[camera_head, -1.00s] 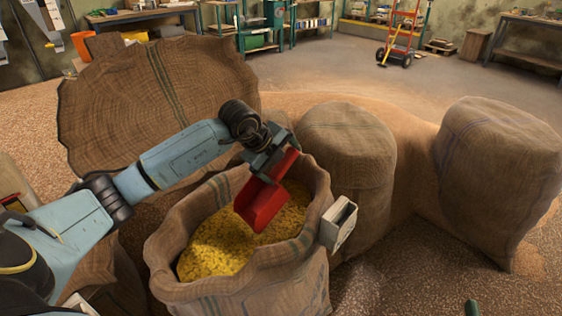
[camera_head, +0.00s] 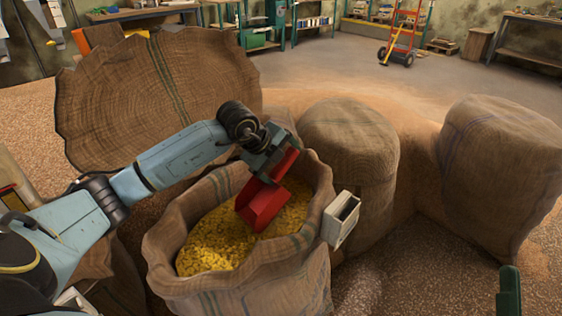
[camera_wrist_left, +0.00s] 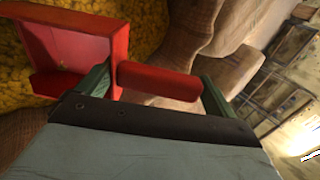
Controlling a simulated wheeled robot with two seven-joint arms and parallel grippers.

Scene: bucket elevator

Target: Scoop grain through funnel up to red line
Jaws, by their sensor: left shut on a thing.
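A red scoop (camera_head: 262,205) is in my left gripper (camera_head: 275,158), which is shut on its handle. The scoop hangs over the yellow grain (camera_head: 215,245) inside an open burlap sack (camera_head: 250,285). In the left wrist view the scoop (camera_wrist_left: 72,45) has its inside facing the camera and looks empty, with grain (camera_wrist_left: 20,60) beyond it. I cannot tell whether the scoop's lip touches the grain. The handle (camera_wrist_left: 160,82) lies between the green fingers. No funnel or red line can be made out. My right gripper is not in view.
A small white box (camera_head: 340,220) is at the sack's right rim. Closed burlap sacks (camera_head: 350,150) (camera_head: 500,175) stand to the right. A dark green object (camera_head: 509,290) shows at the lower right.

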